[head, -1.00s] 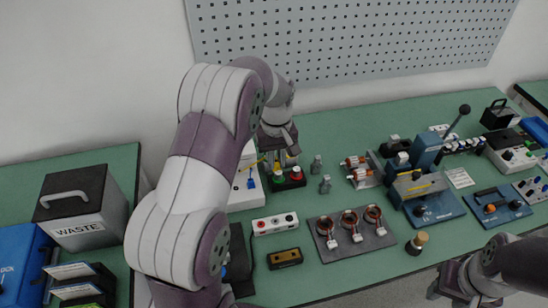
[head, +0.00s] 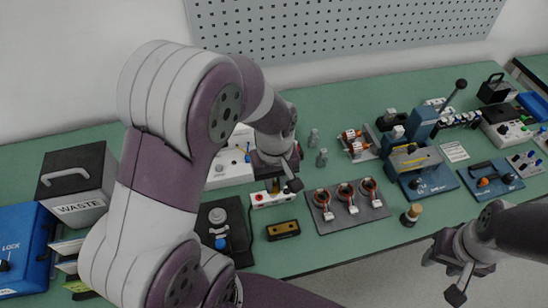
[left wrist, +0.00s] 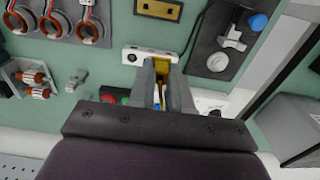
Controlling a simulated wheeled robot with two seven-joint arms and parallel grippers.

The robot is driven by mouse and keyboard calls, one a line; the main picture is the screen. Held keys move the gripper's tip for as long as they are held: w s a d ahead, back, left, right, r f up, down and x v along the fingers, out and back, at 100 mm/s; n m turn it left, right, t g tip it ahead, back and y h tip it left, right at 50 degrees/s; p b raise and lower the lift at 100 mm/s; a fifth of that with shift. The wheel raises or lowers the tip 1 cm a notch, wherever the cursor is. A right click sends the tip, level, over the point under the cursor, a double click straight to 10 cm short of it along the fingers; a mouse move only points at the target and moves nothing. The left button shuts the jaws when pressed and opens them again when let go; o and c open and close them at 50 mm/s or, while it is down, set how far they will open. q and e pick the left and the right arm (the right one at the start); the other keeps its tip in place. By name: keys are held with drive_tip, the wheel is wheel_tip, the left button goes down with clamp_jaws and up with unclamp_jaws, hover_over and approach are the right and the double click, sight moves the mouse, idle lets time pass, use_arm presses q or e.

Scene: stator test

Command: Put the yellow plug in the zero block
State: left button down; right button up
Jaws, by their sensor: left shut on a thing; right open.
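My left gripper (head: 276,184) is shut on the yellow plug (left wrist: 162,67), which shows between the fingertips in the left wrist view. The gripper points down at a white strip block with round sockets (head: 259,200), also in the left wrist view (left wrist: 132,57). The plug is over or at this block's right part in the head view; I cannot tell whether it is inserted. A black block with a brass-coloured top (head: 283,230) lies just in front of it. No label shows which is the zero block. My right gripper (head: 441,278) is open and empty at the lower right.
A grey plate with copper-ringed parts (head: 375,212) lies to the right. A dark fixture with a blue knob (head: 240,248) stands to the left. A white panel (head: 229,172) is behind, partly hidden by my left arm. The waste bin (head: 78,190) is further left.

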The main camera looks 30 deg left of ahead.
use_arm(q)
drive_tip(key=s, duration=0.1)
drive_tip(key=s+d, duration=0.2)
drive_tip(key=s, duration=0.1)
drive_tip(key=shift+p, duration=0.3)
wheel_tip(320, 180, down, 10)
drive_tip(key=b, duration=0.6)
drive_tip(key=shift+r+b, duration=0.1)
drive_tip(key=shift+b, duration=0.3)
drive_tip(key=shift+f, duration=0.3)
drive_tip(key=shift+f, duration=0.4)
idle(0.6)
drive_tip(key=shift+f, duration=0.25)
